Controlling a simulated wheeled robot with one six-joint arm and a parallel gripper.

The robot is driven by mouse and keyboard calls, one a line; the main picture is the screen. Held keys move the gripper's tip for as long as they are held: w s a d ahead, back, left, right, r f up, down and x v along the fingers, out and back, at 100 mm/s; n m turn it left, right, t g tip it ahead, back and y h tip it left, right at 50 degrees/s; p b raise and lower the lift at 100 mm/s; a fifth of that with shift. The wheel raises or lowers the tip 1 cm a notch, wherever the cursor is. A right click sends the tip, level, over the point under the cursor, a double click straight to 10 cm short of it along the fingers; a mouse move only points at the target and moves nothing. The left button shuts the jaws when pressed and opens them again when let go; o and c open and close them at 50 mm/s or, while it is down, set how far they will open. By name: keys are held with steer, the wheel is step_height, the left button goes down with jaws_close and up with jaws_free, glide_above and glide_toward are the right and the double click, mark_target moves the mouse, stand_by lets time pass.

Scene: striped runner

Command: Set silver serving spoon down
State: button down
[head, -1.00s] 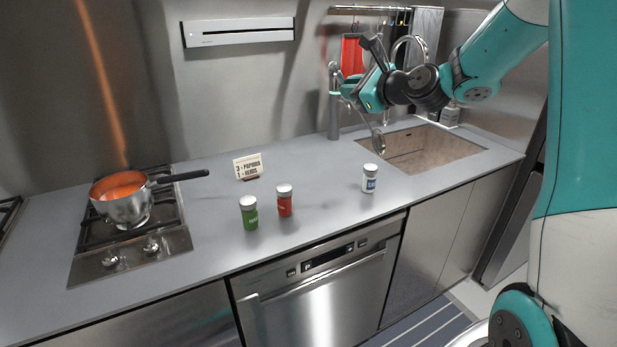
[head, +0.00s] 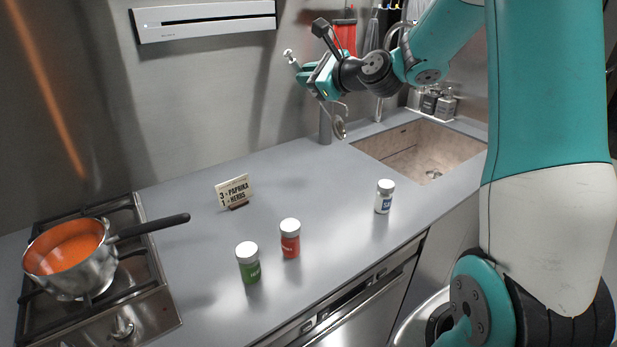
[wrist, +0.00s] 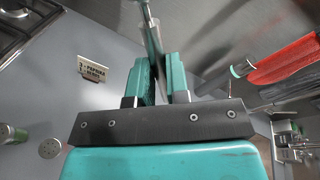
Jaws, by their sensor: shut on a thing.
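The silver serving spoon (head: 339,127) hangs from my gripper (head: 318,80) above the back of the counter, near the sink. Its bowl points down in the head view and is clear of the counter. In the wrist view my gripper (wrist: 163,70) has its two teal fingers closed on the spoon's handle (wrist: 149,22), which runs up out of the frame. Part of the handle is hidden by the gripper. The grey counter (head: 310,185) has bare surface below and in front of the gripper.
A pot of orange soup (head: 98,277) stands on the stove at left, its handle pointing right. The sink (head: 415,150) is at right.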

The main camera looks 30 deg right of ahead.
step_height(320, 180, down, 19)
steer(key=shift+r, duration=0.15)
steer(key=shift+a, duration=0.1)
steer(key=shift+f, duration=0.2)
steer(key=c, duration=1.1)
jaws_free()
